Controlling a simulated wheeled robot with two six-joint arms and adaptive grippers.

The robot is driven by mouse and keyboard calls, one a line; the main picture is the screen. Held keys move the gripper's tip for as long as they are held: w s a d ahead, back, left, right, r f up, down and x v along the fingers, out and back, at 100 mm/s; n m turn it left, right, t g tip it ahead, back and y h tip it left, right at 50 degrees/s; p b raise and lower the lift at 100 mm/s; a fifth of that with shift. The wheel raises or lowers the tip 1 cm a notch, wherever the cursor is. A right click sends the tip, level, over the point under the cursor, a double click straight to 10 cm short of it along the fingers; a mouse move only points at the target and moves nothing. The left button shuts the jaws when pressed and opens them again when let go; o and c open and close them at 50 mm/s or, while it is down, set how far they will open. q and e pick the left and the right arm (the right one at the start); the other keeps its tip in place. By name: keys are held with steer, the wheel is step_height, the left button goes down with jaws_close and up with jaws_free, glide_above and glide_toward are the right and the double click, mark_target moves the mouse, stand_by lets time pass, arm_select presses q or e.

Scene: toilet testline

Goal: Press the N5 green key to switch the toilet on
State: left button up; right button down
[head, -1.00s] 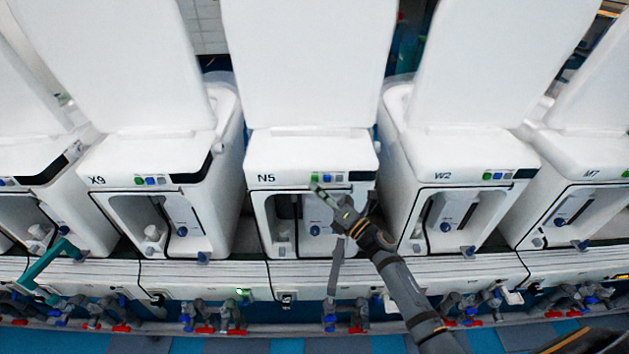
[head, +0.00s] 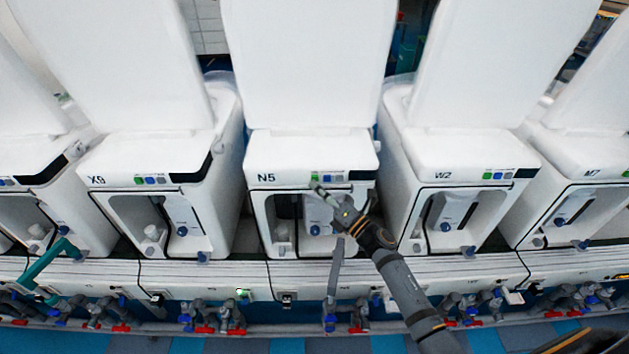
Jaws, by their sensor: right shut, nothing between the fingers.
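The N5 toilet (head: 312,151) stands in the middle of the row with its lid up. Its front panel carries the N5 label, a green key (head: 315,176), a blue key (head: 327,177), a grey key and a dark display. My right gripper (head: 316,188) is shut and empty. Its tip is at the lower edge of the green key and covers part of it. I cannot tell whether the tip touches the key. My left gripper is not in view.
The X9 toilet (head: 150,160) stands to the left and the W2 toilet (head: 462,155) to the right, with similar keys. A white ledge (head: 205,276) runs below, with several red and blue valves (head: 330,324) under it. A teal handle (head: 45,262) sticks up at the left.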

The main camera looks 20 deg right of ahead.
steer(key=shift+w, duration=0.25)
steer(key=shift+w+d, duration=0.1)
steer(key=shift+w, duration=0.1)
stand_by(0.5)
steer(key=shift+s+a, duration=0.2)
steer(key=shift+s, duration=0.5)
steer(key=s, duration=0.2)
steer(key=s+a, duration=0.1)
steer(key=s+p, duration=0.1)
steer(key=s, duration=0.1)
steer(key=shift+s+a, duration=0.3)
steer(key=shift+s, duration=0.05)
